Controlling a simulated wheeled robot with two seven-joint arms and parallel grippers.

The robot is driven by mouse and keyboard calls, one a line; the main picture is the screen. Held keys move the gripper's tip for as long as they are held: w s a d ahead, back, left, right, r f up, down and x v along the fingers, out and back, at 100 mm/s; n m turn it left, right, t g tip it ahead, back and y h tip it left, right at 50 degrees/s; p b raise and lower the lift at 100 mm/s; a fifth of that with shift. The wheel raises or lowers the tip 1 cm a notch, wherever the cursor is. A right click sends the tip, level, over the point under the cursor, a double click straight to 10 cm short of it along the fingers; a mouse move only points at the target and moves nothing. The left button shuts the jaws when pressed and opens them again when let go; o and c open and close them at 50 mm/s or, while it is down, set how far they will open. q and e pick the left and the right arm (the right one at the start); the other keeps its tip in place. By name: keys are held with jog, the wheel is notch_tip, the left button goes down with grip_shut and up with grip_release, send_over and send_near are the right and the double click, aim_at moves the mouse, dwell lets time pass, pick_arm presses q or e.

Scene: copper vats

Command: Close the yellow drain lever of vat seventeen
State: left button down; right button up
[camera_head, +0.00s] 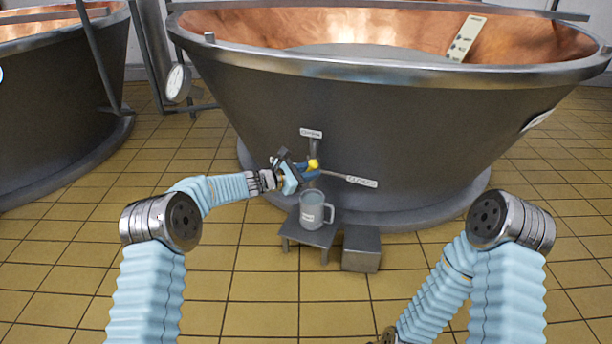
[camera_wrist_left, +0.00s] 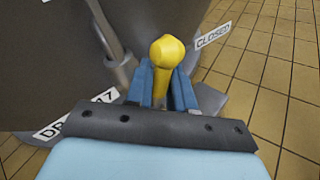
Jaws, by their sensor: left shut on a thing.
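The yellow drain lever (camera_head: 314,163) is at the low front of the big dark vat with a copper inside (camera_head: 400,110). My left gripper (camera_head: 303,170) is at the lever. In the left wrist view the lever's rounded yellow end (camera_wrist_left: 166,52) stands up between the blue fingers (camera_wrist_left: 163,88), which are shut on its shaft. A plate reading CLOSED (camera_wrist_left: 213,34) lies to the right of the lever, apart from it. A drain plate ending in 17 (camera_wrist_left: 75,118) is at lower left, partly hidden by the gripper. My right forearm reaches the bottom edge; its gripper jaws cannot be made out.
A grey jug (camera_head: 312,212) stands on a low stand (camera_head: 300,235) below the drain. A grey box (camera_head: 361,248) is right of it. A small white plate (camera_head: 311,133) is above the lever. Another vat (camera_head: 60,110) and a round gauge (camera_head: 178,83) are at left. Tiled floor around is free.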

pick_arm(q)
jog(key=shift+s+d+f+m+y, duration=0.15)
jog(key=shift+d+m+y, duration=0.15)
jog(key=shift+m+y, duration=0.25)
jog(key=shift+s+d+f+m+t+y+p, duration=0.1)
jog(key=shift+d+f+m+t+y+p, duration=0.15)
jog(key=shift+f+m+y+p, duration=0.6)
jog(key=shift+s+d+f+m+t+y+p, duration=0.15)
jog(key=shift+d+f+m+y, duration=0.15)
jog(key=shift+m+y, duration=1.1)
jog(key=shift+s+d+f+m+t+y+p, duration=0.15)
jog(key=shift+d+f+m+y+p, duration=0.35)
jog(key=shift+m+y, duration=0.6)
jog(key=shift+a+f, duration=0.2)
jog(key=shift+a, duration=0.05)
jog(key=c, duration=1.1)
grip_release()
jog(key=shift+c, duration=0.2)
